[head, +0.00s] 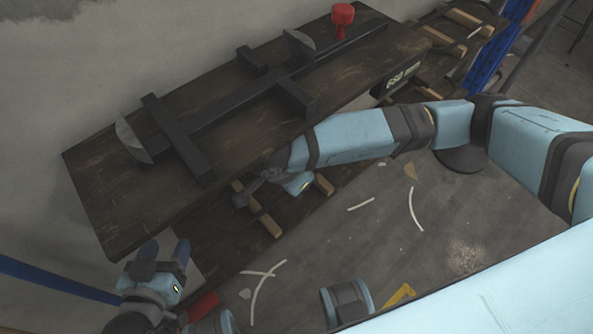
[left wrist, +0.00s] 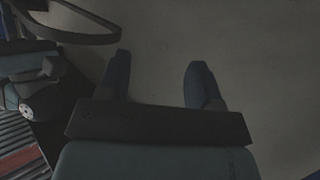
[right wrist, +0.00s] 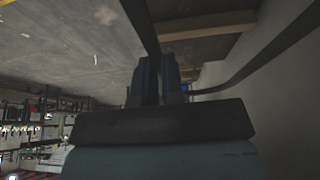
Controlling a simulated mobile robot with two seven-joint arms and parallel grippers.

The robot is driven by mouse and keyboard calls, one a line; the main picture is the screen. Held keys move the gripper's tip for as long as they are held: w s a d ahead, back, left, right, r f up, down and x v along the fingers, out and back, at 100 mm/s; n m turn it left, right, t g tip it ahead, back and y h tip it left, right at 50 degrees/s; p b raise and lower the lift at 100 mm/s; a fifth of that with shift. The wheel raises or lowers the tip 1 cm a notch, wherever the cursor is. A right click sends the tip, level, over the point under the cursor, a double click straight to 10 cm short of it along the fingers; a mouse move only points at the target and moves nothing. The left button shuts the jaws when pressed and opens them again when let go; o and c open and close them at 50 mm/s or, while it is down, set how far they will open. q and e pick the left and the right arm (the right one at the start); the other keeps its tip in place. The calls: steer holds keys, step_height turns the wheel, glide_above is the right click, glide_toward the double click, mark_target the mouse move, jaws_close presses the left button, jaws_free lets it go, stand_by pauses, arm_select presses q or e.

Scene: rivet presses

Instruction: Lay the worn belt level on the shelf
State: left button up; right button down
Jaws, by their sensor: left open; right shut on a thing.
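My right gripper (head: 250,190) reaches in below the front edge of the dark workbench, beside the lower wooden shelf (head: 190,238). In the right wrist view its fingers (right wrist: 160,75) are closed on a dark band, the worn belt (right wrist: 265,65), whose strands run up and off to the right. A curved dark loop, apparently the same belt (left wrist: 105,18), hangs at the upper left of the left wrist view. In the head view the belt cannot be made out clearly. My left gripper (head: 164,254) is open and empty near the bench's left end; its spread fingers also show in the left wrist view (left wrist: 160,80).
The bench top (head: 225,110) carries dark metal bars and a red knob (head: 342,14). Pale wooden slats (head: 268,222) stick out from the lower shelf. A wall stands behind the bench. The floor (head: 375,235) in front has scattered light strips.

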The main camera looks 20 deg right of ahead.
arm_select(q)
steer(key=shift+r, duration=0.25)
arm_select(e)
steer(key=shift+w+a+r, duration=0.15)
steer(key=shift+w+r, duration=0.25)
steer(key=shift+r, duration=0.25)
step_height(320, 180, down, 5)
steer(key=b, duration=0.3)
steer(key=shift+f, duration=0.1)
steer(key=shift+f+b, duration=0.55)
steer(key=shift+f, duration=0.35)
arm_select(q)
steer(key=w+d+r+t+h, duration=0.1)
steer(key=d+r+t+h, duration=0.2)
steer(key=r, duration=0.5)
steer(key=shift+w+d+t+b, duration=0.25)
steer(key=shift+t+b, duration=0.15)
steer(key=shift+t, duration=0.2)
arm_select(e)
steer(key=shift+s+f, duration=0.1)
steer(key=shift+f, duration=0.4)
arm_select(q)
steer(key=shift+r, duration=0.1)
arm_select(e)
steer(key=c, duration=1.1)
jaws_free()
steer(key=shift+c, duration=0.2)
